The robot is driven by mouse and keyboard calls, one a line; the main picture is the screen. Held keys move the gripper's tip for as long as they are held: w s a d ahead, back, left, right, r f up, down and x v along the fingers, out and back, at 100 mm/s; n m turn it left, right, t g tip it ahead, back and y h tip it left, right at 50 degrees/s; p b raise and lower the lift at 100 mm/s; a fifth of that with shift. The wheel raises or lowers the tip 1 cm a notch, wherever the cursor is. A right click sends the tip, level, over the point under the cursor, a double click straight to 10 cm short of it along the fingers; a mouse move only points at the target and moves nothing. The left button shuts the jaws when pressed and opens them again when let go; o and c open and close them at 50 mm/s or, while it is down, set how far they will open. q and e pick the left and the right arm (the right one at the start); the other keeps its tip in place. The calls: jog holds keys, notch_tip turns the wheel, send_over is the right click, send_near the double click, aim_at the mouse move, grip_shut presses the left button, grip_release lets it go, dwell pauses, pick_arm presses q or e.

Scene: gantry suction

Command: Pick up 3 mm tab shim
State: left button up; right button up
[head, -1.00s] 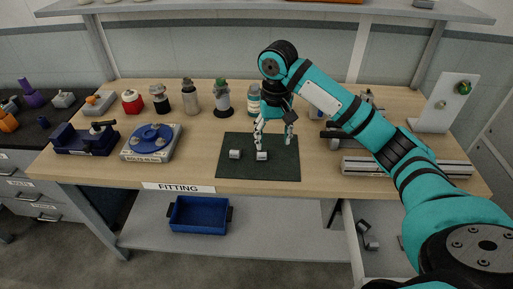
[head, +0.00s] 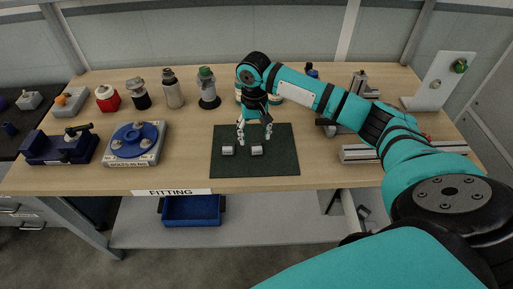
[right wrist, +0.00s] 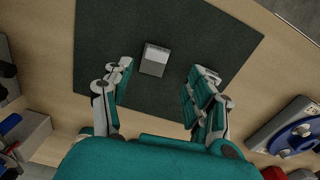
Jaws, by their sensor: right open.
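Two small grey metal pieces, the left one (head: 228,150) and the right one (head: 257,151), lie apart on a dark green mat (head: 278,167). I cannot tell which is the 3 mm tab shim. My right gripper (head: 255,138) points down over the mat with fingers spread, just behind the right piece. In the right wrist view, one grey piece (right wrist: 154,60) lies beyond the gap between the open fingertips (right wrist: 163,72), nearer the left finger, with nothing held. The other piece does not show there, perhaps hidden by a finger. My left gripper is not in view.
A blue round fixture (head: 137,140) and a dark blue vise (head: 60,146) stand at left. A metal rail (head: 365,153) lies right of the mat. A blue bin (head: 192,209) sits on the lower shelf.

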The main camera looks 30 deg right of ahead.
aim_at(257, 147)
jog(key=shift+f, duration=0.5)
jog(key=shift+s+d+f, duration=0.1)
jog(key=shift+d+f, duration=0.05)
jog(key=shift+f, duration=0.25)
notch_tip(257, 147, down, 4)
jog(key=shift+d+r+p, duration=0.15)
jog(key=shift+r+p, duration=0.05)
jog(key=shift+p, duration=0.5)
jog(key=shift+f, duration=0.35)
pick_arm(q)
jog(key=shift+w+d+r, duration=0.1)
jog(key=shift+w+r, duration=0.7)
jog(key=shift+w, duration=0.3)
pick_arm(e)
jog(key=shift+s, duration=0.1)
grip_shut()
